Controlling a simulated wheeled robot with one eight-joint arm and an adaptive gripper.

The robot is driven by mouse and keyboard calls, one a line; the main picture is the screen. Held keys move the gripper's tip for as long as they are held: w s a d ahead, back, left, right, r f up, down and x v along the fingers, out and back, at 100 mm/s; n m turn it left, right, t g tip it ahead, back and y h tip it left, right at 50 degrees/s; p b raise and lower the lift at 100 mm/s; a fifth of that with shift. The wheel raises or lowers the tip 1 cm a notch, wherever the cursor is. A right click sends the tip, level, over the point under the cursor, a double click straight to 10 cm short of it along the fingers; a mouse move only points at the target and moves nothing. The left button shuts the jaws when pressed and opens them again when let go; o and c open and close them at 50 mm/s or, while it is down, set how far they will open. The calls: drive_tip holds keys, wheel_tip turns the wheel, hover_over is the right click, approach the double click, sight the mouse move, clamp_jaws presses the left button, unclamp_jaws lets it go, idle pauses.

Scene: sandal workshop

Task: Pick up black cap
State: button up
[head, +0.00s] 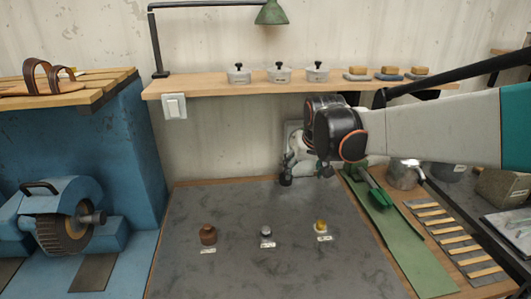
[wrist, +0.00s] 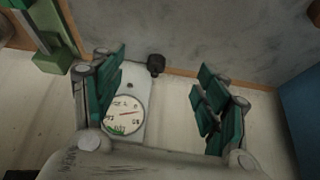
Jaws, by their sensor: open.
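A small black rounded piece (wrist: 156,64), which looks like the black cap, shows in the wrist view. It is at the end of a pale wall plate that carries a round gauge (wrist: 124,114), close to the table's back edge. In the head view I cannot tell it apart from my gripper. My gripper (head: 306,174) hangs in front of the wall plate, over the back of the table. In the wrist view its green fingers (wrist: 160,68) are spread wide. The black piece lies in line with the gap between them, and neither finger appears to touch it.
A brown pot (head: 208,234), a small grey piece (head: 266,231) and a yellow piece (head: 321,227) stand by labels on the grey tabletop (head: 205,275). A wooden shelf (head: 200,89) with lidded pots runs above. A green strip (head: 400,245) lies right; a blue grinder (head: 65,215) stands left.

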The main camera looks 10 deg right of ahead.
drive_tip(key=shift+m+g, duration=0.3)
drive_tip(key=shift+g, duration=0.3)
drive_tip(key=w+f+p, duration=0.1)
drive_tip(key=w+f, duration=0.4)
drive_tip(key=w, duration=0.2)
drive_tip(key=w+f+p, duration=0.1)
drive_tip(key=w+f, duration=0.5)
drive_tip(key=w, duration=0.1)
drive_tip(key=w+f+p, duration=0.1)
drive_tip(key=w+f, duration=0.5)
drive_tip(key=w, duration=0.1)
drive_tip(key=shift+w+a+f, duration=0.1)
drive_tip(key=shift+w+f, duration=0.05)
drive_tip(key=shift+f, duration=0.05)
drive_tip(key=c, duration=1.1)
